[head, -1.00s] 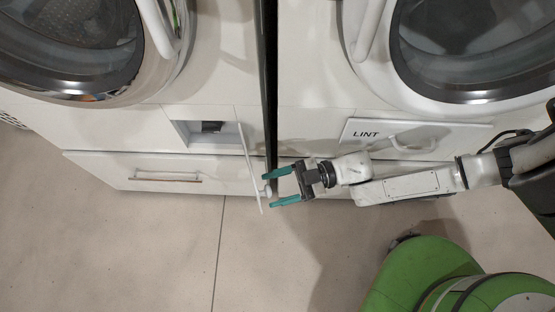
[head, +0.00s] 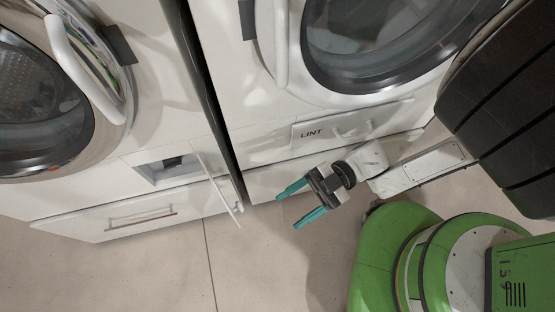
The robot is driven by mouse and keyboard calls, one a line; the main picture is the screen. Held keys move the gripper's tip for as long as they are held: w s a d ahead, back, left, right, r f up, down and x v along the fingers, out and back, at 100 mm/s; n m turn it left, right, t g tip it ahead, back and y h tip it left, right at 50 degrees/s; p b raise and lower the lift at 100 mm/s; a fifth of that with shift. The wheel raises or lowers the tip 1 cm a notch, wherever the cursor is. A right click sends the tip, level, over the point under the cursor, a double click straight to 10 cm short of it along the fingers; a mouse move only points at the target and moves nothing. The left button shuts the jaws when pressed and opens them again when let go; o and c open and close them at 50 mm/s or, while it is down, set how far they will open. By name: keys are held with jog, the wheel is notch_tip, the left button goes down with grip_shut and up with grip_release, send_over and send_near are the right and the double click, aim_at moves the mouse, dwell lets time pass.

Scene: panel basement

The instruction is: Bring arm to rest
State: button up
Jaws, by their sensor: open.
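My gripper (head: 302,205) is open and empty, with its two teal fingers apart and pointing to the lower left. It is in front of the lower edge of the right machine, above the floor in this view. A small hinged door (head: 219,188) stands open on the left machine, to the left of my gripper. A gap shows between the fingertips and this door. The recess (head: 163,171) behind the door is uncovered, with a dark part inside. My arm is bent, with its links running to the upper right.
The left machine has a drawer with a bar handle (head: 142,217). The right machine has a panel marked LINT (head: 311,133) with a handle, and a round door (head: 375,45) above. Bare floor (head: 255,270) lies below my gripper. My green base is at the lower right.

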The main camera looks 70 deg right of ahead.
jog(key=shift+s+r, duration=0.25)
jog(key=shift+s, duration=0.4)
